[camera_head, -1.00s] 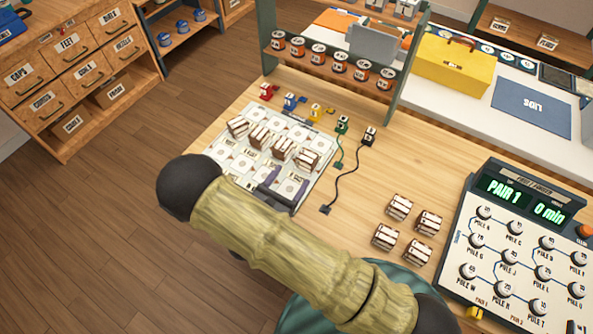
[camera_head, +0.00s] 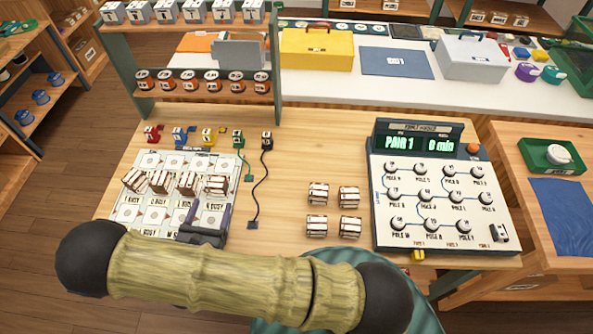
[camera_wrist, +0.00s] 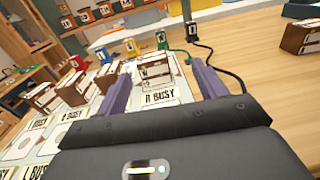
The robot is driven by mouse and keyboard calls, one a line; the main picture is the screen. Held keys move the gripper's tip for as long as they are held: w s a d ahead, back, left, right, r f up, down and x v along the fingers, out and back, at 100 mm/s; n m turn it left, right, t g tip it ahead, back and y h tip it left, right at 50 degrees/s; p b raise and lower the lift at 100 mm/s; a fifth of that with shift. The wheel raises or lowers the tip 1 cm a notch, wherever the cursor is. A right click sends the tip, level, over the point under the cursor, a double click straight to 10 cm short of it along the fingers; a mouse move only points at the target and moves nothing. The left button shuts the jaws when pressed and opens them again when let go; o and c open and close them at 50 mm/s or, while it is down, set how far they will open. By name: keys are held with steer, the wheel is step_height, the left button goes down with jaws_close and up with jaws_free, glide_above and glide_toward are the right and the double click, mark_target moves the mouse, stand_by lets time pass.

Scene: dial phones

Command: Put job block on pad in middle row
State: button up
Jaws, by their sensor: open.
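Several brown-and-white job blocks stand in a line across the white pad board (camera_head: 150,216); the rightmost job block (camera_head: 216,184) also shows in the wrist view (camera_wrist: 155,68). This line looks like the middle row, with circled pads behind and in front of it. More job blocks (camera_head: 318,193) stand on the table to the right of the board. My gripper (camera_head: 209,208) is open, low over the front right of the board. In the wrist view its purple fingers (camera_wrist: 159,72) are spread, with the rightmost block just beyond the tips and no visible grip on it.
A panel of dials (camera_head: 440,200) reads "PAIR 1 0 min" on the right. A shelf rack (camera_head: 205,97) stands at the back. The table between cords and loose blocks is clear.

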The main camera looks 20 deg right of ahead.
steer(key=s+d+r+m+g+h, duration=0.2)
steer(key=d+r+m+g, duration=0.1)
steer(key=d+m+g, duration=0.6)
steer(key=s+d+r+m+g+h, duration=0.15)
steer(key=d+r+m+g, duration=0.25)
steer(key=d+m+g, duration=0.5)
steer(key=s+d+r+m+t+y, duration=0.1)
steer(key=d+r+m+t+y, duration=0.3)
steer(key=d+r+m+y, duration=0.4)
steer(key=r+m+y, duration=0.1)
steer(key=m+y, duration=0.1)
steer(key=m, duration=0.3)
steer(key=shift+s+r, duration=0.2)
steer(key=shift+s, duration=0.15)
